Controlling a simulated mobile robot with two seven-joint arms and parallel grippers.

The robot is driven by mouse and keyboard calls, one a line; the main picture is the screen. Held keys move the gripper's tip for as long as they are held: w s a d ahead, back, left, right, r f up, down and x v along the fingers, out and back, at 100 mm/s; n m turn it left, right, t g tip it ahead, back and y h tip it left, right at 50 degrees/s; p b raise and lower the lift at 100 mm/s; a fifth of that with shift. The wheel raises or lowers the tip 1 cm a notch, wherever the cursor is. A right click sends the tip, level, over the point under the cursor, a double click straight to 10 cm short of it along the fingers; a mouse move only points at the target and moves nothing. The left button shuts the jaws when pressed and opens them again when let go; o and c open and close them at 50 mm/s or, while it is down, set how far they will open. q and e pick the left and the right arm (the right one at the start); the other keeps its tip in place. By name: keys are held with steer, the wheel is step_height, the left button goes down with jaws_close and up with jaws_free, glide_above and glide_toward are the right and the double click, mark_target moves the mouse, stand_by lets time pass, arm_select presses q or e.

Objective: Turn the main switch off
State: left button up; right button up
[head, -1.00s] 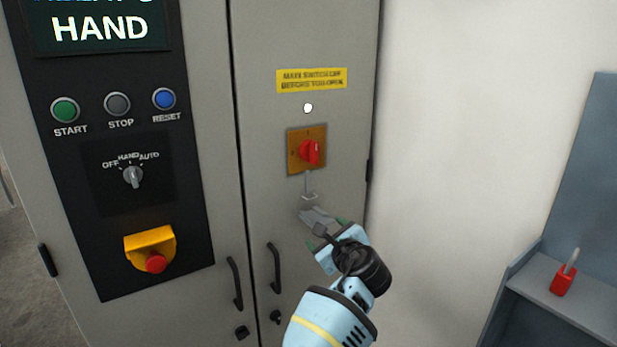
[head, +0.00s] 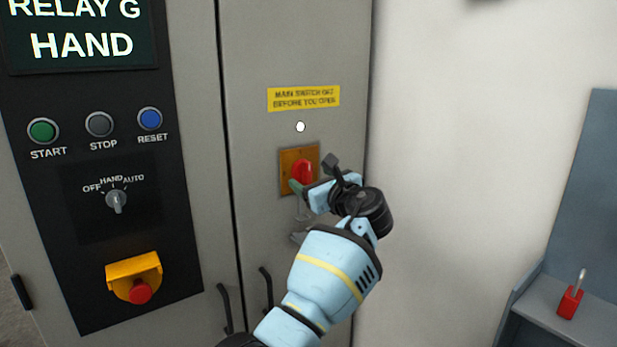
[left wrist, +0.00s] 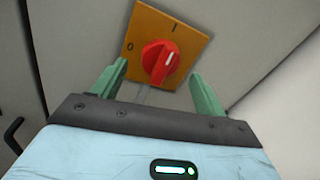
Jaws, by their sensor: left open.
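The main switch is a red rotary knob (head: 302,172) on a yellow-orange square plate (head: 287,160), on the right cabinet door under a yellow label (head: 304,97). In the left wrist view the red knob (left wrist: 160,62) sits on its plate (left wrist: 190,36), marked 0 at left and I at top; its white line points up towards the I. My left gripper (head: 306,188) is at the switch from below; it also shows in the left wrist view (left wrist: 155,88), with green fingers open, one on each side below the knob. I see no contact. My right gripper is not in view.
The black panel at left has start, stop and reset buttons, a mode selector (head: 116,200) and a red emergency button (head: 140,291) on a yellow housing. A red padlock (head: 570,302) stands on a grey-blue shelf at right. Door handles (head: 266,290) are low.

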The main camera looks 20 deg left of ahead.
mark_target(308, 176)
arm_select(q)
steer(key=shift+x, duration=1.5)
steer(key=c, duration=1)
